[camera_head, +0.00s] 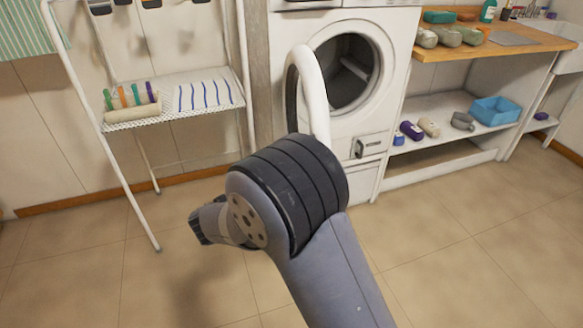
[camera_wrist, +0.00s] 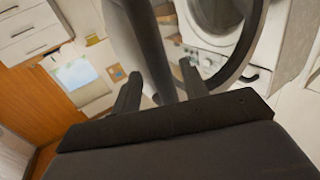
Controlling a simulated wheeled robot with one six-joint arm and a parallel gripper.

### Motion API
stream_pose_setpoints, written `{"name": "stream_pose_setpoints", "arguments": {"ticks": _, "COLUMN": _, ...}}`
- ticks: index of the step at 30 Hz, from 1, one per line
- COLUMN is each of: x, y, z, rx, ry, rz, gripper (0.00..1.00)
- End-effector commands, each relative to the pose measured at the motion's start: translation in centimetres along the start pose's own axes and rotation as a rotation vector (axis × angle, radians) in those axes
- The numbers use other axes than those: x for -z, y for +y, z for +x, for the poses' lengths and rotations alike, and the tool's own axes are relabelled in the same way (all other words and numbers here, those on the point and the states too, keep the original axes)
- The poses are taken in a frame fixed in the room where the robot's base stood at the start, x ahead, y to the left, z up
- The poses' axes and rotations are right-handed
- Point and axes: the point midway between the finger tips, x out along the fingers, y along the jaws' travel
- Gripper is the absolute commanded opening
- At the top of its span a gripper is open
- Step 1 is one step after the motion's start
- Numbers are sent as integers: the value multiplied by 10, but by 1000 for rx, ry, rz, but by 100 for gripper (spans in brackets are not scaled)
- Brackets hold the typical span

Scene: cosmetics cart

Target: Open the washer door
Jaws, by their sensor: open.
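The white washer (camera_head: 385,105) stands at the back centre in the head view, with its round dark drum opening uncovered. Its round door (camera_head: 314,95) has a white rim and is swung out to the left, seen nearly edge-on. My arm hides the door's lower part, and I cannot make out my gripper in the head view. In the wrist view my gripper (camera_wrist: 158,70) has its two dark fingers apart. The dark door rim (camera_wrist: 243,55) crosses close in front; part of it appears between the fingers. Whether they touch it is unclear. The washer (camera_wrist: 215,48) shows beyond.
A white rack (camera_head: 215,92) with rolled and striped cloths stands left of the washer. A wooden counter (camera_head: 470,45) with a shelf below, holding a blue basket (camera_head: 495,110) and small items, stands to the right. The tiled floor in front is clear.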

Motion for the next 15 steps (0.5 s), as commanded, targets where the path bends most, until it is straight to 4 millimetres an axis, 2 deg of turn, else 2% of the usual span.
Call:
{"name": "stream_pose_setpoints", "arguments": {"ticks": 1, "x": 1, "y": -2, "z": -13, "rx": 6, "ry": 0, "rz": -1, "gripper": 42}}
{"name": "stream_pose_setpoints", "arguments": {"ticks": 7, "x": 1, "y": -1, "z": -52, "rx": 5, "ry": 1, "rz": 0, "gripper": 42}}
{"name": "stream_pose_setpoints", "arguments": {"ticks": 10, "x": 1, "y": -1, "z": -66, "rx": 4, "ry": 0, "rz": 0, "gripper": 42}}
{"name": "stream_pose_setpoints", "arguments": {"ticks": 15, "x": 1, "y": -1, "z": -78, "rx": 1, "ry": 1, "rz": 0, "gripper": 42}}
